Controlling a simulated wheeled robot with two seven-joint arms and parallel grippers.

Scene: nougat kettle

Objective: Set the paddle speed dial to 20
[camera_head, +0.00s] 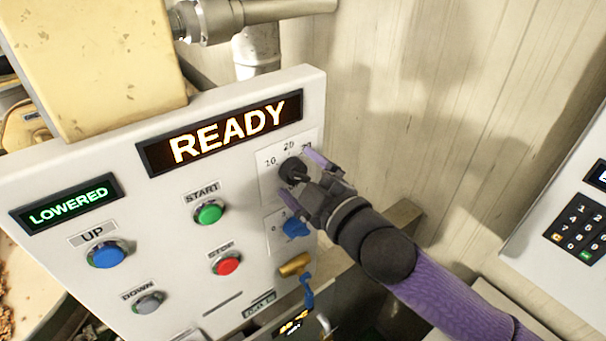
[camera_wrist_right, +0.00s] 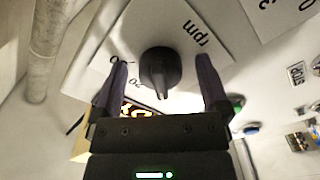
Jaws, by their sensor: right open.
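The paddle speed dial (camera_head: 292,168) is a black knob on a white plate at the panel's upper right, with 10 and 20 printed around it and a further mark partly hidden by my gripper. In the right wrist view the dial (camera_wrist_right: 160,70) sits between my two fingers, with "rpm" printed on its plate. My right gripper (camera_head: 308,172) is at the dial, open, with a finger on either side. In the wrist view the fingers (camera_wrist_right: 162,85) stand apart from the knob, with gaps on both sides. Which number the pointer marks I cannot tell. My left gripper is out of view.
The panel (camera_head: 160,250) has a READY display (camera_head: 222,131), a LOWERED display (camera_head: 67,203), a green START button (camera_head: 209,212), a red STOP button (camera_head: 227,264) and a blue knob (camera_head: 296,228) below the dial. A keypad (camera_head: 578,228) stands at right.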

